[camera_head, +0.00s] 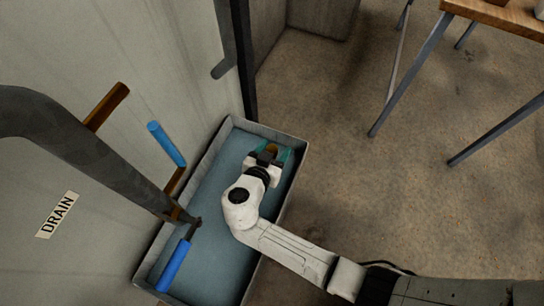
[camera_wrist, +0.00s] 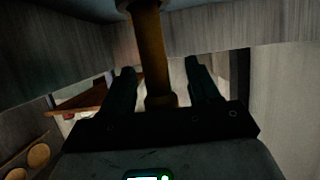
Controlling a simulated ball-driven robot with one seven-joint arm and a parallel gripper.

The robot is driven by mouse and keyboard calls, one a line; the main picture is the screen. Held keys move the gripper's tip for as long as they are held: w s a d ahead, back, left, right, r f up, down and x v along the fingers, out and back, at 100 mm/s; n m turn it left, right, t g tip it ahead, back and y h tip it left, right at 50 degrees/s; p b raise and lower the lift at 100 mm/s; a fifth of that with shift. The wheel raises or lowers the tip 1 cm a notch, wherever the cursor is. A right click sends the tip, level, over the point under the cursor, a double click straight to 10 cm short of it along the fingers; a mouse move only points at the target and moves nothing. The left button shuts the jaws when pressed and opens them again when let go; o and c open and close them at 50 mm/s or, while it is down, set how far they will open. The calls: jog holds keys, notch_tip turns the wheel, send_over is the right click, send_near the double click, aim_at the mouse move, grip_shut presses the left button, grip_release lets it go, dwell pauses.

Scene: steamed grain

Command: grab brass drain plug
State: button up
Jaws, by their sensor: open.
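The brass drain plug (camera_wrist: 152,55) shows in the wrist view as a brown-gold upright stem with a wider collar at the gripper end. Its other end meets a dark surface at the top edge. In the wrist view my gripper (camera_wrist: 161,75) has one dark finger on each side of the stem, with visible gaps, wider on the right. Part of the plug is hidden in the head view.
A grey-rimmed tray with a blue floor (camera_head: 205,220) lies beneath my gripper. A grey pipe (camera_head: 85,150) and blue-handled lever (camera_head: 166,144) stand at left by a panel with a DRAIN label (camera_head: 57,214). A wooden-topped table (camera_head: 500,16) stands upper right. Open floor (camera_head: 360,200) lies between.

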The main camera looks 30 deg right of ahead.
jog(key=shift+w+d, duration=0.1)
jog(key=shift+d, duration=0.05)
grip_shut()
dwell(0.5)
